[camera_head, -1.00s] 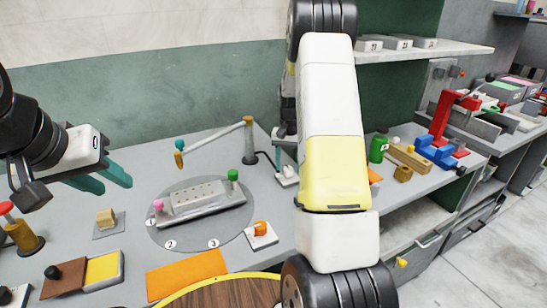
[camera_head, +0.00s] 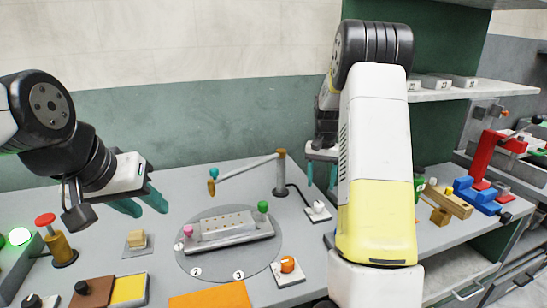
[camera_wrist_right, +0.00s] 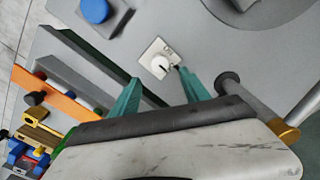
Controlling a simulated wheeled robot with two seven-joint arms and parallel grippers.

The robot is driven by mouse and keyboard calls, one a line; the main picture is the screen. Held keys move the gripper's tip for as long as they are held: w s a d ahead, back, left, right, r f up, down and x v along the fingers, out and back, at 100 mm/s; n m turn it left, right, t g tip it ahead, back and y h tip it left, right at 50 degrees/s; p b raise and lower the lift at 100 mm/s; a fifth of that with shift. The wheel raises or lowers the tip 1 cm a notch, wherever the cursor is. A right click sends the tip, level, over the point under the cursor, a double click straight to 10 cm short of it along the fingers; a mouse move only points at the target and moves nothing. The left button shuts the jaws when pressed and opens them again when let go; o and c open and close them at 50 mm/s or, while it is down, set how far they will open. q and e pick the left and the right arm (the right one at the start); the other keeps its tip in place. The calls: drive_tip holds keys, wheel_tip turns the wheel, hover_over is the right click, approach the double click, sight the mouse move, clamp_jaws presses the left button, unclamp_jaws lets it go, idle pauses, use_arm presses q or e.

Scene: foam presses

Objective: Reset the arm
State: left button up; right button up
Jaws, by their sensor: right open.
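My right arm's white and yellow link stands upright in the head view. My right gripper (camera_head: 321,178) hangs at its left, over the bench (camera_head: 215,165), partly covered by the arm. In the right wrist view the right gripper (camera_wrist_right: 160,78) has its two green fingers wide apart and nothing between them. A white knob on a square plate (camera_wrist_right: 158,64) lies below, seen between the fingertips. The same knob (camera_head: 318,208) is on the bench in the head view. My left gripper (camera_head: 144,205) is at the left, fingers apart and empty, above the bench.
A grey round plate with a perforated block (camera_head: 228,228) is mid-bench. A post with a swing arm (camera_head: 281,172) stands behind it. An orange-knob switch (camera_head: 287,266), a foam cube (camera_head: 137,239) and a red-topped button (camera_head: 46,222) stand nearby. A red press (camera_head: 485,158) is at the right.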

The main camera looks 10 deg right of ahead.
drive_tip(key=s+a+r+n+t+y, duration=0.1)
drive_tip(key=s+a+r+t, duration=0.1)
drive_tip(key=s+a+r, duration=0.35)
drive_tip(key=s+a+r+n+t, duration=0.1)
drive_tip(key=s+a+r+n, duration=0.15)
drive_tip(key=s+r, duration=0.45)
drive_tip(key=s+a+r+n+t, duration=0.1)
drive_tip(key=s+a+r, duration=0.1)
drive_tip(key=s, duration=0.6)
drive_tip(key=s+a+r+n+t+y, duration=0.1)
drive_tip(key=s+a+r+t, duration=0.1)
drive_tip(key=s+a, duration=0.3)
drive_tip(key=s, duration=0.3)
drive_tip(key=shift+a, duration=0.2)
